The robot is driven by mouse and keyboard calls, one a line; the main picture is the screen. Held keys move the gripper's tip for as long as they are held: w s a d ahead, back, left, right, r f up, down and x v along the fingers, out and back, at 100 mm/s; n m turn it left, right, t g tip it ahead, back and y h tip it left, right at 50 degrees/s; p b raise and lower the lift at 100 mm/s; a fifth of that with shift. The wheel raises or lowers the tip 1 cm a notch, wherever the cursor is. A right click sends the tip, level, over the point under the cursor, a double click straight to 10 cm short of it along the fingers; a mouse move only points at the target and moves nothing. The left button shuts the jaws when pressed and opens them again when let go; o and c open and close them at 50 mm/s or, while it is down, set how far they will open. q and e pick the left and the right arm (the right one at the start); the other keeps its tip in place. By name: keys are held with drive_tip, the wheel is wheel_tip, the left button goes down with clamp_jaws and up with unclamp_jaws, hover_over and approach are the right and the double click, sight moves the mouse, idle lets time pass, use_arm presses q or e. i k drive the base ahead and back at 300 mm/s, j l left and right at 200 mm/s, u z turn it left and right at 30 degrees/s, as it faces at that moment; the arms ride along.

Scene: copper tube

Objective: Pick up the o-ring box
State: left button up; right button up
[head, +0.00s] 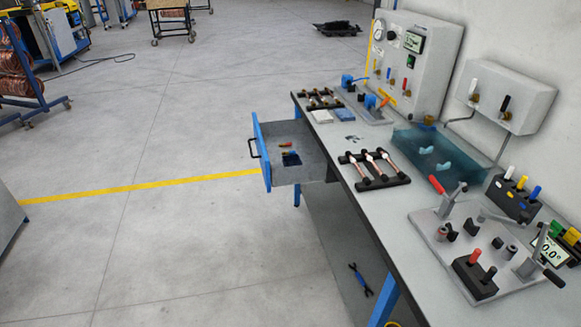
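No label marks any item as the o-ring box. In the open drawer (309,158) at the bench's left side lie a small dark blue item (291,160) and a small orange-brown item (285,145); I cannot tell whether either is the box. On the bench top, a small white flat box (321,117) and a blue flat box (344,115) lie side by side near the far end. Neither of my grippers is in view.
The grey workbench (400,218) carries a rack of copper tubes (374,168), a translucent teal tank (440,149), a test panel (415,62) and a clamp fixture plate (437,236). A blue-and-black tool (360,279) lies low beside the bench. The floor (150,245) left of the drawer is clear.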

sight(289, 161)
drive_tip(key=i+j+u, duration=0.45)
drive_tip(key=i, duration=0.25)
drive_tip(key=i+j+u, duration=0.3)
drive_tip(key=i, duration=0.6)
drive_tip(key=i+l+u, duration=0.1)
drive_tip(key=i+u, duration=0.15)
drive_tip(key=i, duration=0.65)
drive_tip(key=i+z, duration=0.45)
drive_tip(key=i+j+z, duration=0.2)
drive_tip(key=i+z, duration=0.15)
drive_tip(key=z, duration=0.15)
drive_tip(key=i+j+z, duration=0.3)
drive_tip(key=z, duration=0.15)
